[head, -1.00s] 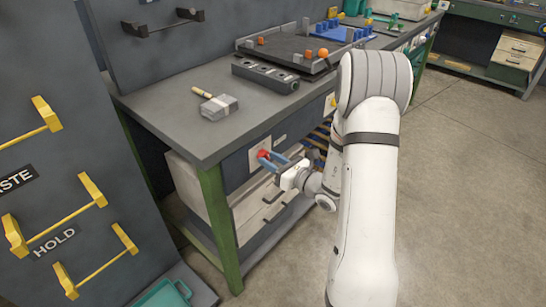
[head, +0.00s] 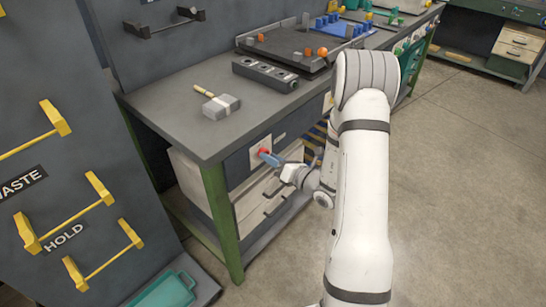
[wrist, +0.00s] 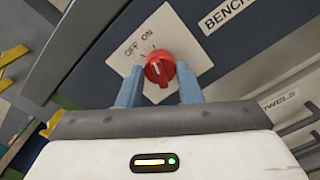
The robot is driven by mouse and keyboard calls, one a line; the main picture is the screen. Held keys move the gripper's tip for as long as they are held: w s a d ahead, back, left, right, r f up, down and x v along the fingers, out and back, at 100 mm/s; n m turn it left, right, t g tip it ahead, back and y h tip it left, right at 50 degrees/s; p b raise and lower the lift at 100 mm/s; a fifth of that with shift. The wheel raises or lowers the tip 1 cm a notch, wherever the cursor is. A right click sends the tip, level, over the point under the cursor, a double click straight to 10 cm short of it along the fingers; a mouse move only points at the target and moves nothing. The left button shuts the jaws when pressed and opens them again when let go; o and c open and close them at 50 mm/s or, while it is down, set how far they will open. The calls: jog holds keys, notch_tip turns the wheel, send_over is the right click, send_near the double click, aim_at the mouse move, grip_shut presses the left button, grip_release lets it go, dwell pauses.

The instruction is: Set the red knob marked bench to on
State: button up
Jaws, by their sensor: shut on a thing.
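The red knob (wrist: 159,67) sits on a pale square plate (wrist: 183,33) printed OFF and ON, beside a label reading BENCH (wrist: 228,13). In the head view the knob (head: 264,152) is on the front of the workbench, near its left corner. My gripper (wrist: 159,80) is shut on the knob, with one blue finger on each side. In the head view my gripper (head: 269,155) reaches the knob from the right. The knob carries a pale pointer line, but I cannot tell for sure which word it points to.
A mallet (head: 221,106) and a dark block with sockets (head: 265,75) lie on the workbench top (head: 180,120). Drawers (head: 262,203) are below the knob. A panel with yellow handles (head: 62,235) stands at left. The floor at right is clear.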

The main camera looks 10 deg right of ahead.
jog(key=shift+w+d+r, duration=0.1)
jog(key=shift+w+r, duration=0.05)
jog(key=o, duration=1)
jog(key=v, duration=0.8)
